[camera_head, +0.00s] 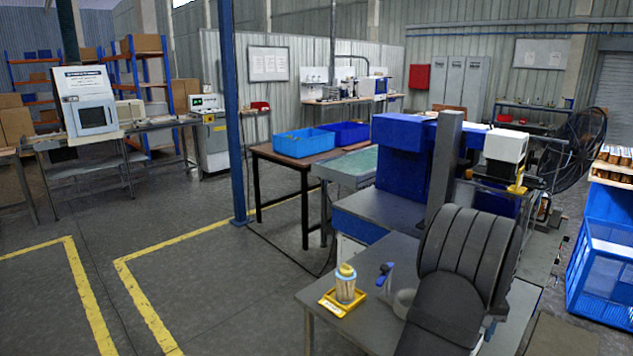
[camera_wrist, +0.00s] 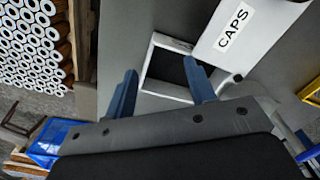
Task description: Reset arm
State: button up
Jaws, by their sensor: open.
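My gripper (camera_wrist: 161,84) shows in the wrist view with its two blue fingers spread apart and nothing between them. The fingers point towards a grey surface with a white square-framed tray (camera_wrist: 165,92), dark inside, behind them. A white box labelled CAPS (camera_wrist: 238,25) is to the upper right of that tray. In the head view a large dark grey ribbed shape in front hides much of the bench, and I cannot make out my fingertips. A filter cartridge (camera_head: 346,288) with a yellow top stands upright in a yellow tray (camera_head: 328,303) on the grey bench (camera_head: 365,327).
A blue-handled item (camera_head: 385,269) is right of the cartridge. Many cartridges (camera_wrist: 32,38) are stacked at left in the wrist view, with a blue bin (camera_wrist: 47,140) below. Blue bins (camera_head: 303,142) stand on a table behind. The floor at left is clear.

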jog(key=shift+w+d+n, duration=0.35)
jog(key=shift+w+n, duration=0.15)
jog(key=shift+n, duration=0.2)
jog(key=shift+s, duration=0.1)
jog(key=shift+s+a+m, duration=0.6)
jog(key=shift+s+m, duration=0.1)
jog(key=shift+m, duration=0.3)
jog(key=s+a+m, duration=0.3)
jog(key=a+m, duration=0.3)
jog(key=m, duration=0.1)
jog(key=shift+s, duration=0.2)
